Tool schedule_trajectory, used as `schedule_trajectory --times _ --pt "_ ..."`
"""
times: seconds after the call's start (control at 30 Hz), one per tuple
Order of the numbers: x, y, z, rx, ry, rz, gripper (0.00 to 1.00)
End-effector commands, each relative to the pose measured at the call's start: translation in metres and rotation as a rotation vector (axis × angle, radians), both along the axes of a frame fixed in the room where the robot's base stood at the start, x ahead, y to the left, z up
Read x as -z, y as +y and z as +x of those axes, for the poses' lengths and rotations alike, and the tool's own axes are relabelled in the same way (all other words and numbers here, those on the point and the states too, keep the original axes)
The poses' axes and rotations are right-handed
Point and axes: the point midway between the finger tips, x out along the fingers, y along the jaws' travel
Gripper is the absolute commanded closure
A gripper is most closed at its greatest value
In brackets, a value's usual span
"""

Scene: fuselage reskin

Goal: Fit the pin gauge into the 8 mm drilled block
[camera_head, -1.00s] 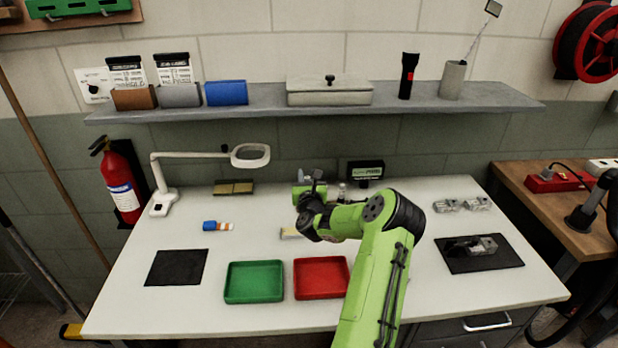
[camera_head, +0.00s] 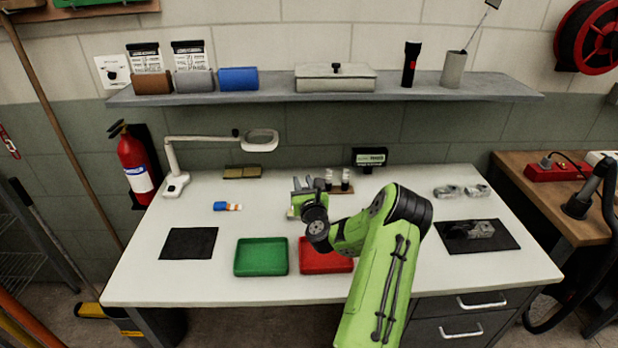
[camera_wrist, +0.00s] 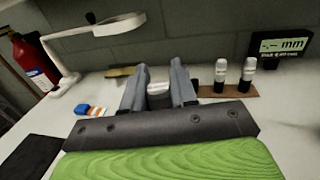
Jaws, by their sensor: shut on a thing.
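My gripper (camera_wrist: 158,88) is shut on a short cylinder with a pale top and darker body (camera_wrist: 158,97), apparently a pin gauge, upright between the fingers. In the head view my gripper (camera_head: 304,185) is over the back middle of the table, left of a brown rack (camera_wrist: 232,92). Two similar pale-topped cylinders, (camera_wrist: 221,74) and (camera_wrist: 248,73), stand in that rack. A grey metal piece (camera_head: 480,229) lies on the right black mat, and two more grey pieces, (camera_head: 447,191) and (camera_head: 478,191), sit behind it. I cannot tell which thing is the 8 mm drilled block.
A green tray (camera_head: 261,271) and a red tray (camera_head: 325,268) lie at the front. A small display (camera_head: 370,157) stands behind the rack. A lamp (camera_head: 175,183) stands at back left. A pale item (camera_head: 292,213) is partly hidden by my gripper. The left mat (camera_head: 188,243) is empty.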

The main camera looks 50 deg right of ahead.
Motion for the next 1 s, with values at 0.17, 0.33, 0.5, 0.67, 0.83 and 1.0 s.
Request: schedule_trajectory --times 0.17,0.33,0.5,0.67,0.83,1.0 --pt "0.008 0.028 -0.003 -0.09 0.002 0.004 1.0" --pt "0.021 0.082 -0.007 -0.261 0.0 0.014 1.0" --pt "0.036 0.156 -0.011 -0.501 -0.003 0.013 1.0" --pt "0.051 0.232 -0.016 -0.75 -0.005 0.009 1.0" --pt "0.063 0.29 -0.019 -0.94 -0.004 0.002 1.0" --pt "0.072 0.332 -0.022 -1.075 -0.002 0.002 1.0"
